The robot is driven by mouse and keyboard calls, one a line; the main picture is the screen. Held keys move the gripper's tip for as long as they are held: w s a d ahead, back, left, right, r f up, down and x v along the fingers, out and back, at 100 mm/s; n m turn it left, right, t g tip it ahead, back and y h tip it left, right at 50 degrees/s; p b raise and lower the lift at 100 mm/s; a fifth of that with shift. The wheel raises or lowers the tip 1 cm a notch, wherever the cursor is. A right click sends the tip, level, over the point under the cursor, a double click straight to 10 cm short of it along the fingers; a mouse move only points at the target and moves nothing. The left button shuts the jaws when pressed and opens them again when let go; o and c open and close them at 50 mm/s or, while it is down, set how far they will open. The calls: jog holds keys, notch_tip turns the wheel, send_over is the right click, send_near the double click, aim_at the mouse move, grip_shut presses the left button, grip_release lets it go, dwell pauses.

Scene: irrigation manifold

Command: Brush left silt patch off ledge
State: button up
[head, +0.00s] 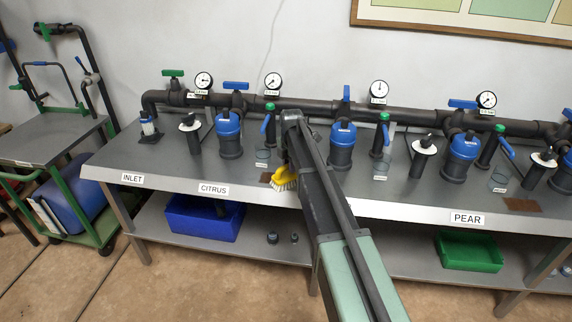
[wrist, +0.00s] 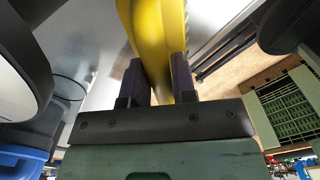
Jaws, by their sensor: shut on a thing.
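My gripper (wrist: 159,82) is shut on a yellow brush (wrist: 152,30); its two dark fingers press on either side of the handle in the wrist view. In the head view the brush (head: 285,178) hangs at the front of the bench, with pale bristles pointing down near the front edge. The left silt patch (head: 266,178) is a brown smear just left of the brush, partly covered by it. I cannot tell whether the bristles touch it. The ledge (head: 240,190) is the grey bench top's front strip, right of the CITRUS label. My arm hides the bench behind it.
Another brown silt patch (head: 523,205) lies on the right part of the ledge. Blue-topped filters (head: 229,135), valves and gauges line the pipe (head: 310,108) behind. A blue bin (head: 203,218) and a green bin (head: 470,251) stand on the lower shelf. A green cart (head: 55,150) stands left.

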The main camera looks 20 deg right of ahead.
jog(key=shift+s+d, duration=0.5)
jog(key=shift+d, duration=0.4)
jog(key=shift+r, duration=0.1)
jog(key=shift+w, duration=0.1)
jog(key=shift+w+a+f, duration=0.1)
jog(key=shift+w+a, duration=0.25)
jog(key=shift+a, duration=0.45)
jog(key=shift+w+a+f, duration=0.1)
jog(key=shift+w+a, duration=0.25)
jog(key=shift+a, duration=0.4)
jog(key=shift+c, duration=0.3)
jog(key=shift+w+a, duration=0.75)
jog(key=shift+a, duration=0.85)
jog(key=shift+w+a, duration=0.75)
jog(key=shift+a, duration=0.8)
jog(key=shift+w+a, duration=0.75)
jog(key=shift+a, duration=0.85)
notch_tip(320, 180, up, 6)
jog(key=p, duration=0.6)
jog(key=shift+d, duration=0.1)
